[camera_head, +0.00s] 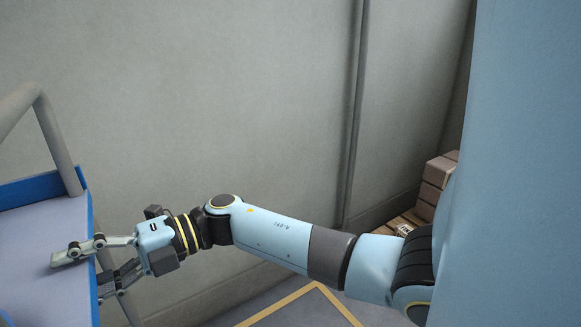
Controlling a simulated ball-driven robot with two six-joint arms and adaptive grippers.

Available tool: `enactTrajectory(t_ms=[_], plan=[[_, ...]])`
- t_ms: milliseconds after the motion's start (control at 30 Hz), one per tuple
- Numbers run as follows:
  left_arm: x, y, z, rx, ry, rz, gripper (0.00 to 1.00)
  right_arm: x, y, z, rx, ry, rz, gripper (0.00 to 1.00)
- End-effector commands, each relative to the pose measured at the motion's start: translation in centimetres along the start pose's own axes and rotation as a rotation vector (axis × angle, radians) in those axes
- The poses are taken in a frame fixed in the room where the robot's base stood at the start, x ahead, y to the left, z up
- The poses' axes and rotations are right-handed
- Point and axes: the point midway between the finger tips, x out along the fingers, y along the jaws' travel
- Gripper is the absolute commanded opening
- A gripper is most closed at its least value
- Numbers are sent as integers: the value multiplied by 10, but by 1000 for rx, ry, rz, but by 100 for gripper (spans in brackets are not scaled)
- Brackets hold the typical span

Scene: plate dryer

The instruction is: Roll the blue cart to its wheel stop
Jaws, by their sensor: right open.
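The blue cart (52,222) stands at the left edge of the head view, cut off by the frame. It has a grey-lilac deck with a blue rim and a grey tube handle (57,140) rising at the back. My right gripper (78,272) is open at the cart's right edge. One finger lies over the deck and the other is lower, beside the edge; I cannot tell whether either touches. The wheel stop and the cart's wheels are not in view. My left gripper is not in view.
Yellow tape lines (283,303) mark the floor below my right arm. A grey wall (220,90) runs behind. Brown boxes (436,184) sit on a wooden pallet (402,222) in the right corner. A large light blue surface fills the right side.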

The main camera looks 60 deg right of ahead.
Motion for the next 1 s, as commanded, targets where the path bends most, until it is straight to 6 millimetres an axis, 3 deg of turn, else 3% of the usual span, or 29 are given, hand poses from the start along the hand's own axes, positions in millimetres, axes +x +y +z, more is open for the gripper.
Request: enactTrajectory(t_ms=[267,1000], plan=[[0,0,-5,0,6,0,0,-3,1,1,-2,0,0,54],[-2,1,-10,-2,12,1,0,-115,1,1,-2,0,1,54]])
